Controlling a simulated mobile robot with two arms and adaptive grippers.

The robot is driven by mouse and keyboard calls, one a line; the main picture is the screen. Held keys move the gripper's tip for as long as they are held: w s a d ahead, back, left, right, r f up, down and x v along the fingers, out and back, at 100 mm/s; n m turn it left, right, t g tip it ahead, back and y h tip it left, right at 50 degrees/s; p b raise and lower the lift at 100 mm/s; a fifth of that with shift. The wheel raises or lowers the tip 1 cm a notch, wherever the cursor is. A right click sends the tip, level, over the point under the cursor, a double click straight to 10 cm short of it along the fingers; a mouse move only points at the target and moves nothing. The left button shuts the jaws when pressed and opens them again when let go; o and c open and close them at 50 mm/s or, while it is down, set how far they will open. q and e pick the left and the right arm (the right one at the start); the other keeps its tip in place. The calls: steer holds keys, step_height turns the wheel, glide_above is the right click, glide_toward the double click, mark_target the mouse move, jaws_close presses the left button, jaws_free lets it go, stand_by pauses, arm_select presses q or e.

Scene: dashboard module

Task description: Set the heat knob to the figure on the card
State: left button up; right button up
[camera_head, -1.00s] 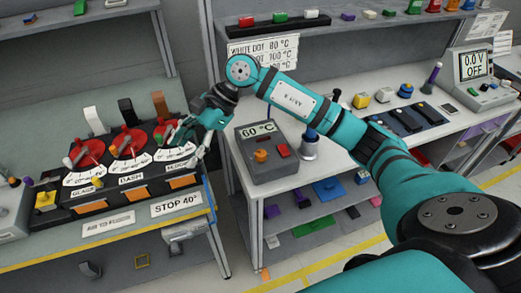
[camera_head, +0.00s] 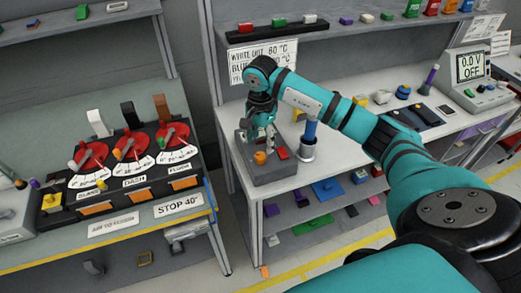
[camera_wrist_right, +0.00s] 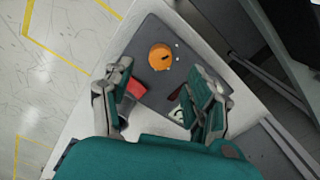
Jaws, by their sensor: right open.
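The heat knob is orange (camera_head: 260,157) and sits on top of a dark grey box (camera_head: 265,178), beside a red button (camera_head: 282,153). In the right wrist view the knob (camera_wrist_right: 160,54) bears a dark mark, with small pale dots around it. My right gripper (camera_head: 262,133) is open and points down over the box, behind the knob, hiding its display. In the wrist view, my fingers (camera_wrist_right: 162,85) are apart and the knob lies beyond their tips, untouched. The white card (camera_head: 262,60) on the back reads "WHITE DOT 80 °C"; my arm covers its lower lines. My left gripper is not in view.
A blue-handled tool stands in a grey cup (camera_head: 307,152) right of the box. A gap separates the benches. A shelf (camera_head: 350,30) runs above.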

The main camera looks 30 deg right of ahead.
mark_target(260, 155)
step_height(260, 155, down, 6)
steer(key=shift+f+p, duration=0.15)
steer(key=shift+p, duration=0.55)
steer(key=shift+c, duration=0.3)
steer(key=c, duration=1.1)
